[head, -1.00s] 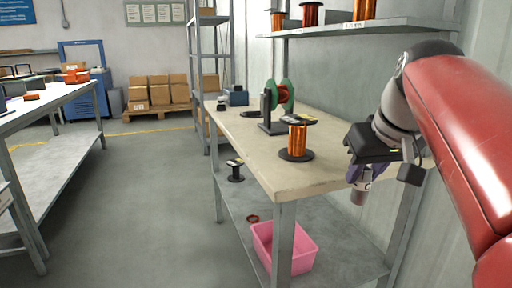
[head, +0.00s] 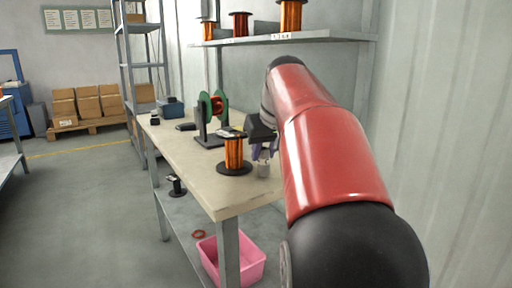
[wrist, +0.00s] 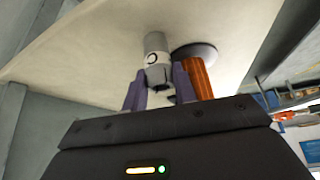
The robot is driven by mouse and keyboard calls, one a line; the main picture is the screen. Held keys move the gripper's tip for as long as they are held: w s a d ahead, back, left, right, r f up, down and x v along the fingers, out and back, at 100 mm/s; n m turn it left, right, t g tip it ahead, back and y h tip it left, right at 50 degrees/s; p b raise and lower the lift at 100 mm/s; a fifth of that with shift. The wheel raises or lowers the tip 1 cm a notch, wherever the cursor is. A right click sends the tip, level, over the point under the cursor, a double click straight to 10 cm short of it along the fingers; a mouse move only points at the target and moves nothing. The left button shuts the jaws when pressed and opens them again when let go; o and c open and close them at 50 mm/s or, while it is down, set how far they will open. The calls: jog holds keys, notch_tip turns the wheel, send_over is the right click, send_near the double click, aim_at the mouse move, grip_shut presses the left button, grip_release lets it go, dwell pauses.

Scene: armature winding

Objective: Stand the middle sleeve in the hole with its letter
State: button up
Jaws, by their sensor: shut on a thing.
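My gripper (head: 264,153) has purple fingers and is shut on a grey sleeve (head: 263,171). In the wrist view the sleeve (wrist: 155,45) sticks out beyond the fingers of my gripper (wrist: 158,80). It carries a white band with a dark round letter, which looks like an O or C. In the head view the sleeve hangs roughly upright at the near right part of the workbench (head: 225,205), just right of a copper wire spool. I cannot tell whether it touches the top. No lettered hole can be made out in either view.
The copper spool (head: 234,154) stands close beside my gripper; it also shows in the wrist view (wrist: 198,75). Behind it is a stand with a green reel (head: 204,108). A shelf with spools (head: 300,38) hangs above. A pink bin (head: 240,262) sits below.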

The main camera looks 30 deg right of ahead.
jog(key=w, duration=0.3)
jog(key=shift+w+d+f, duration=0.15)
jog(key=shift+d+f, duration=0.15)
jog(key=shift+f, duration=0.05)
jog(key=shift+f, duration=0.15)
jog(key=o, duration=0.8)
jog(key=shift+s+r, duration=0.25)
jog(key=shift+r, duration=0.25)
jog(key=p+v, duration=0.2)
jog(key=v, duration=0.9)
jog(key=shift+r+p, duration=0.15)
jog(key=shift+p, duration=0.15)
